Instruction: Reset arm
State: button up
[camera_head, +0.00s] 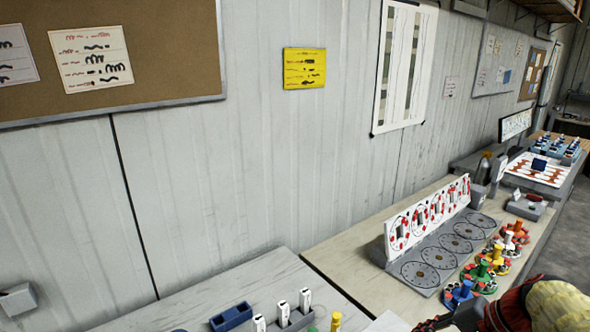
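I cannot make out my arm or my gripper in the head view. A red and yellow item with dark parts (545,305) is cut off at the bottom right corner, and I cannot tell what it is.
A workbench (345,240) runs along the wall to the back right. It bears a grey panel with round dials (430,225), several coloured knobbed pieces (485,270) and a white board (538,170).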

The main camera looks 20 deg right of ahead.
jog(key=s+a+r+n+h+b, duration=0.1)
jog(key=s+a+n+h, duration=0.1)
jog(key=a+n, duration=0.4)
jog(key=s+a+r+n+h+b, duration=0.1)
jog(key=a+n, duration=0.5)
jog(key=a, duration=0.9)
jog(key=shift+s+r+n+h+b, duration=0.35)
jog(key=shift+s+b, duration=0.2)
jog(key=shift+s, duration=0.35)
jog(key=shift+f, duration=0.1)
